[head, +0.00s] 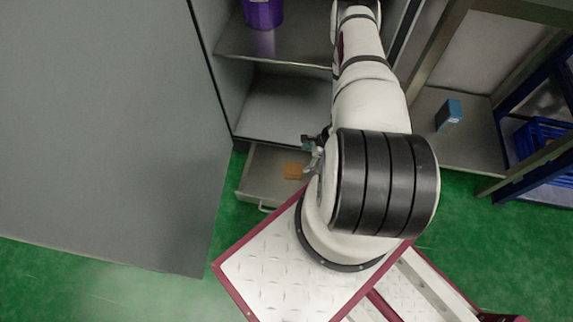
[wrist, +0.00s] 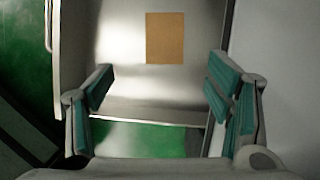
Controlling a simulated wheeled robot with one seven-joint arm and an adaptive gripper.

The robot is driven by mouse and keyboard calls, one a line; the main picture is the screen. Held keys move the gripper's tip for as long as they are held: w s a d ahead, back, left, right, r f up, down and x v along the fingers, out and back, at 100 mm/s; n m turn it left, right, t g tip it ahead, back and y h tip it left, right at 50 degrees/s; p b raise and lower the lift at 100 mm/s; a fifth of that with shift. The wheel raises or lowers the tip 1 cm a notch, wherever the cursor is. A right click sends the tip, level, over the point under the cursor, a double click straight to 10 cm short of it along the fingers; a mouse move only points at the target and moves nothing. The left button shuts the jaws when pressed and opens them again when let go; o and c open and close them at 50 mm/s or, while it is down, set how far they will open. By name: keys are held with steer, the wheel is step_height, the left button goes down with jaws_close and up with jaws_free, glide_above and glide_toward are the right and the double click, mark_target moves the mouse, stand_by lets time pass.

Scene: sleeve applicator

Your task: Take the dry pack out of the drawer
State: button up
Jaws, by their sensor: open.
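The dry pack (head: 293,170), a small flat orange-brown rectangle, lies on the floor of the open drawer (head: 262,182). In the wrist view the dry pack (wrist: 165,38) lies flat ahead of my gripper (wrist: 160,92), between the lines of its two fingers and beyond their tips. The drawer (wrist: 120,60) shows there as a pale metal bottom, its handle at the left. My gripper (head: 312,147) is open and empty, over the right part of the drawer in the head view. My arm hides the drawer's right side there.
The cabinet's shelves (head: 275,45) stand above the drawer, with a purple container (head: 262,12) on one. A large grey door panel (head: 105,125) stands at the left. A blue box (head: 448,115) and a blue crate (head: 540,145) are at the right. Green floor shows in front.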

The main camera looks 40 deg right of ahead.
mark_target(294, 169)
steer(key=b+x, duration=0.3)
steer(key=x, duration=0.5)
steer(key=shift+w+f, duration=0.25)
steer(key=shift+f, duration=0.1)
steer(key=shift+d+b+x, duration=0.2)
steer(key=shift+b+x, duration=1.55)
steer(key=shift+x, duration=0.75)
steer(key=shift+c, duration=0.3)
steer(key=c, duration=1.3)
